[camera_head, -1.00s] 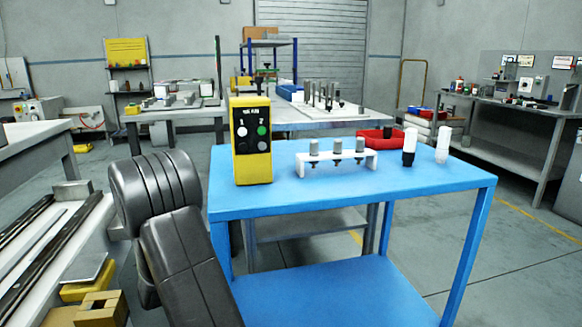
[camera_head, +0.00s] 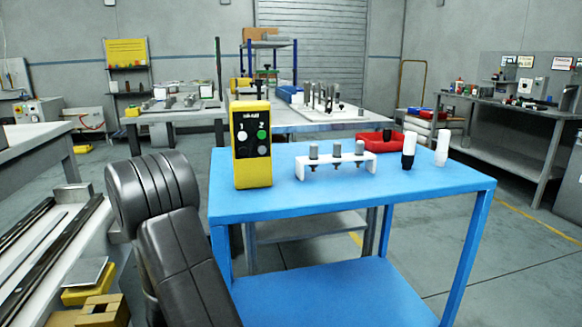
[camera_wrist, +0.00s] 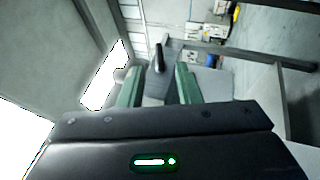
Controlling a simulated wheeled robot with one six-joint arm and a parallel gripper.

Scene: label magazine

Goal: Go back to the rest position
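My gripper (camera_wrist: 158,84) shows in the wrist view with its two green fingers apart. A dark upright shape stands in the picture between them; I cannot tell what it is, and I see no thing clearly gripped. In the head view only the dark links of my arm show at the lower left; the gripper is outside that view.
A blue table (camera_head: 340,209) stands in front. On it are a yellow control box (camera_head: 251,145), a white rack (camera_head: 300,168) with three grey-topped pieces, a red tray (camera_head: 372,141) and two small bottles (camera_head: 408,150). A grey workbench (camera_head: 520,108) is at the right.

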